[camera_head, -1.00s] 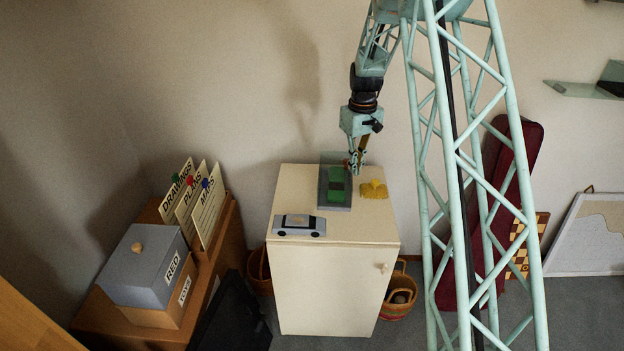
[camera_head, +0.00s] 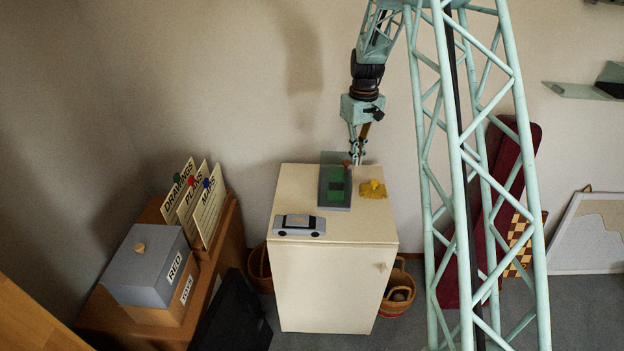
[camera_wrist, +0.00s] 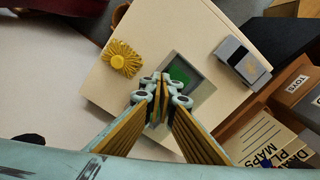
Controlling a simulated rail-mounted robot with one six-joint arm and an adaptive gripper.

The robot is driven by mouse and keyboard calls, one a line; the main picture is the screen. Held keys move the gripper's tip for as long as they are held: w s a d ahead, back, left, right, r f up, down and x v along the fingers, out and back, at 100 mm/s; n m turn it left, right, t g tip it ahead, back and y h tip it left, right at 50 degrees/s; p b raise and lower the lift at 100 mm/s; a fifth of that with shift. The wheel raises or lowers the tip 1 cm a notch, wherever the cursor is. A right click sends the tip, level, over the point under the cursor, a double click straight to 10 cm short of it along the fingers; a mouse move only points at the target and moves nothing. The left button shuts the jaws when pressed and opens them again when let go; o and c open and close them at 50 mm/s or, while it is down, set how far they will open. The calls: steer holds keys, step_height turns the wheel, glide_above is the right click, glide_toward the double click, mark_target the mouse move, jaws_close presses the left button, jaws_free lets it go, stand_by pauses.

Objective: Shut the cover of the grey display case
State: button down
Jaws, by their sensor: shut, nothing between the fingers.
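The grey display case (camera_head: 334,203) stands at the back of the cream cabinet's top, with a green model car (camera_head: 336,188) inside. Its see-through grey cover (camera_head: 328,158) appears raised, standing up at the back edge. My gripper (camera_head: 357,162) is shut and empty, pointing down beside the upper right of the cover; I cannot tell whether it touches it. In the wrist view my gripper (camera_wrist: 161,80) hides part of the case (camera_wrist: 206,88), and the green car (camera_wrist: 180,75) shows just past the fingertips.
On the cabinet top (camera_head: 350,228), a silver toy car (camera_head: 299,225) sits in front and a yellow ribbed object (camera_head: 373,189) stands right of the case. The wall is close behind. A brown desk with a grey box (camera_head: 146,265) and file cards (camera_head: 194,203) stands left.

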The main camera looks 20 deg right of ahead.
steer(key=shift+r, duration=0.55)
steer(key=s+a+r+t+b, duration=0.1)
steer(key=s+a+r, duration=0.4)
steer(key=s+r, duration=0.25)
steer(key=s+a+r+b, duration=0.1)
steer(key=s+a+r, duration=0.5)
steer(key=r, duration=0.3)
steer(key=s+a+r+t+b, duration=0.1)
steer(key=s+a+r, duration=0.4)
steer(key=s+r, duration=0.3)
steer(key=s+a+b, duration=0.1)
steer(key=s+a, duration=0.2)
steer(key=s, duration=0.7)
steer(key=s+a+r+m+t+b, duration=0.1)
steer(key=s+a, duration=0.2)
steer(key=s, duration=0.8)
steer(key=s+a+r+t+b, duration=0.1)
steer(key=s+a, duration=0.2)
steer(key=s, duration=0.8)
steer(key=shift+a+r+m, duration=0.15)
steer(key=shift+a+m, duration=0.15)
steer(key=shift+s, duration=0.1)
